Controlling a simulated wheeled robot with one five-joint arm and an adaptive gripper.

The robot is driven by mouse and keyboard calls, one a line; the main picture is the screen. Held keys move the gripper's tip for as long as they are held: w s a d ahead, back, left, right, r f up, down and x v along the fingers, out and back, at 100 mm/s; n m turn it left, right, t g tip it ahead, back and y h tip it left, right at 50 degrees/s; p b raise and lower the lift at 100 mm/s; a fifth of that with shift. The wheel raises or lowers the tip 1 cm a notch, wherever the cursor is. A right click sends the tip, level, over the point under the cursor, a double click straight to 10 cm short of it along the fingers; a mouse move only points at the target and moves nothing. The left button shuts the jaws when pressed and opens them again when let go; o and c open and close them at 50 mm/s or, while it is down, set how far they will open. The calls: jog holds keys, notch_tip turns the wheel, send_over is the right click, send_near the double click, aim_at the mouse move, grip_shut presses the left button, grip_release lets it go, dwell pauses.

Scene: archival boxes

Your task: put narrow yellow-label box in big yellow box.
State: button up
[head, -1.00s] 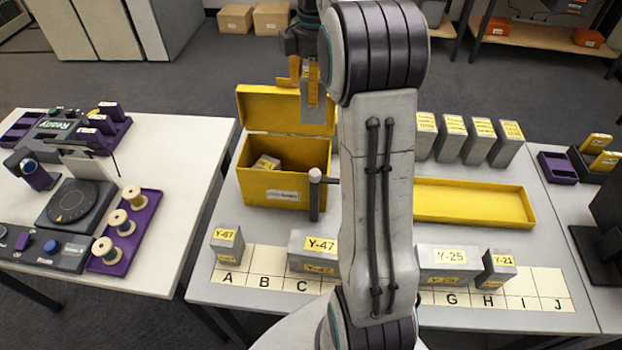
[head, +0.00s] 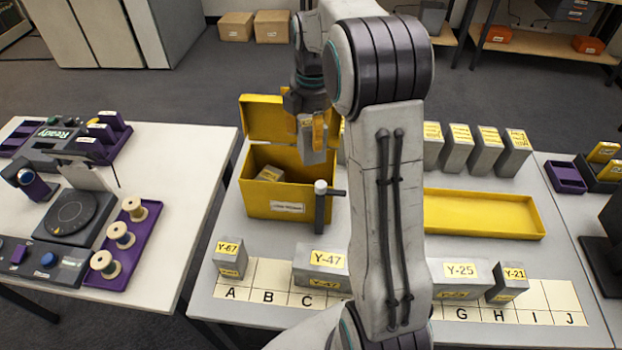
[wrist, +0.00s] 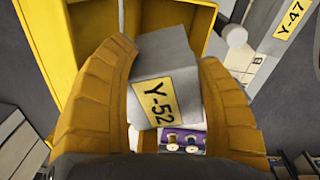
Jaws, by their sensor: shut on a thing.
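My gripper (head: 313,134) has yellow fingers and is shut on a narrow grey box (head: 312,154). In the head view, the held box hangs over the right part of the big box's opening. The gap between them is hard to judge.
A dark post with a pale knob (head: 320,205) stands at the big box's front right corner. Boxes Y-67 (head: 230,257), Y-47 (head: 321,268), Y-25 (head: 461,278) and Y-21 (head: 508,283) stand along the lettered strip. A shallow yellow tray (head: 484,214) lies to the right.

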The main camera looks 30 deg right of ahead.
notch_tip(320, 180, down, 16)
jog(key=shift+r, duration=0.15)
dwell(0.5)
jog(key=shift+f+b, duration=0.35)
jog(key=shift+f, duration=0.1)
jog(key=shift+f, duration=0.2)
jog(key=o, duration=1)
jog(key=shift+r, duration=0.2)
